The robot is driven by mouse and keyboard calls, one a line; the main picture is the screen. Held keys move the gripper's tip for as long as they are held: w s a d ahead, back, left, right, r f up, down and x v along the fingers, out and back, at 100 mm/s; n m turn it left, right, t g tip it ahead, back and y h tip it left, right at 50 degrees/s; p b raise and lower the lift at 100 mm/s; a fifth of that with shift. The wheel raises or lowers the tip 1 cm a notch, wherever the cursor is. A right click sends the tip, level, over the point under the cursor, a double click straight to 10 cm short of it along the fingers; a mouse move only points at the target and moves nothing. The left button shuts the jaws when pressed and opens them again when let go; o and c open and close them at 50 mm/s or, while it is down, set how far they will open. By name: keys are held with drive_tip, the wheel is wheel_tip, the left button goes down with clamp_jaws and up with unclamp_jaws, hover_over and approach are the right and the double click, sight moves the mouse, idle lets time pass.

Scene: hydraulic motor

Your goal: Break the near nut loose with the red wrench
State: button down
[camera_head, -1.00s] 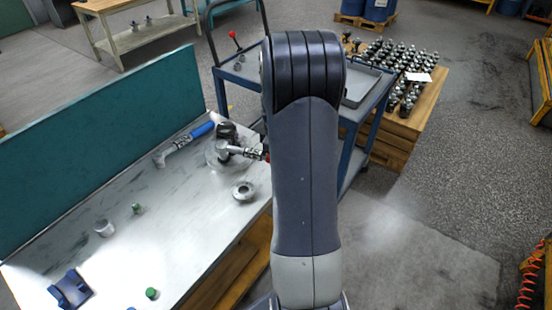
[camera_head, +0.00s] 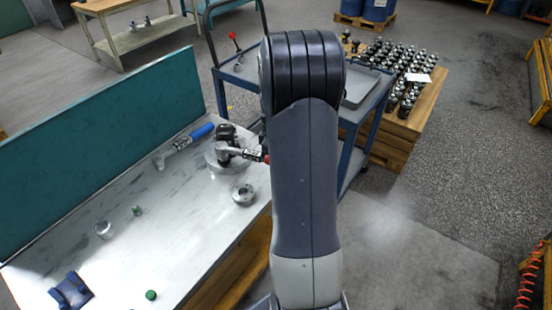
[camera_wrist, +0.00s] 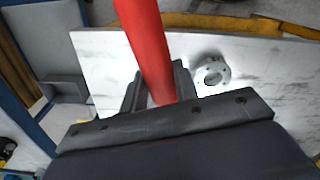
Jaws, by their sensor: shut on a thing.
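The red wrench shows its red handle (camera_wrist: 150,50) in the wrist view, running up from between my gripper's (camera_wrist: 158,92) fingers and out of the top of the picture. My gripper is shut on this handle. In the head view the wrench's grey head (camera_head: 228,150) is at the hydraulic motor (camera_head: 226,134), and a bit of red shows beside my arm. My arm hides the gripper and most of the handle there. The near nut is too small to make out, so I cannot tell how the wrench sits on it.
A blue-handled wrench (camera_head: 193,136) lies behind the motor on the bench (camera_head: 150,220). A metal ring (camera_head: 243,194) lies in front of it and also shows in the wrist view (camera_wrist: 211,74). A blue trolley (camera_head: 222,88) stands behind. The bench middle is mostly clear.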

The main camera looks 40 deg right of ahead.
drive_tip(key=shift+s+a+r, duration=0.1)
drive_tip(key=shift+r, duration=0.35)
drive_tip(key=shift+r+p, duration=1.65)
drive_tip(key=shift+r, duration=0.35)
